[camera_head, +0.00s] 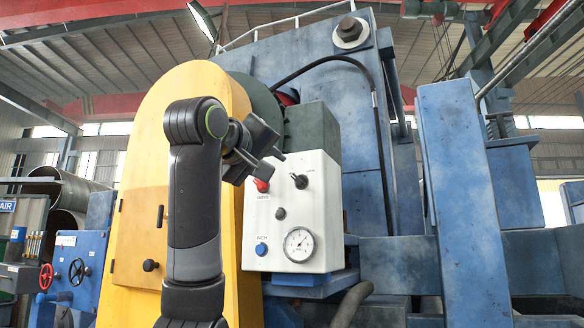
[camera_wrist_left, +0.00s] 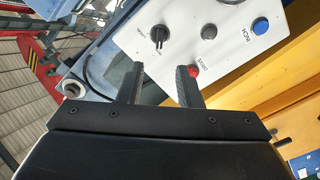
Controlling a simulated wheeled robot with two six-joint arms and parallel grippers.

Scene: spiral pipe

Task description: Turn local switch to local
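A white control panel (camera_head: 325,215) faces me in the head view. A black rotary switch (camera_head: 300,181) sits at its upper right, its handle slanting up and left. It also shows in the wrist view (camera_wrist_left: 158,36), beyond my fingertips. Its label is too small to read, so I cannot confirm that it is the local switch. A red switch (camera_head: 261,185) marked DRIVE in the wrist view (camera_wrist_left: 192,71) is close to one fingertip; contact cannot be told. My left gripper (camera_head: 273,162) is open and empty in front of the panel's upper left. My right gripper is not in view.
The panel also carries a dark button (camera_head: 280,213), a blue INCH button (camera_head: 261,249) and a round gauge (camera_head: 299,244). A yellow housing (camera_head: 143,205) stands left of the panel. A blue post (camera_head: 462,200) stands to the right.

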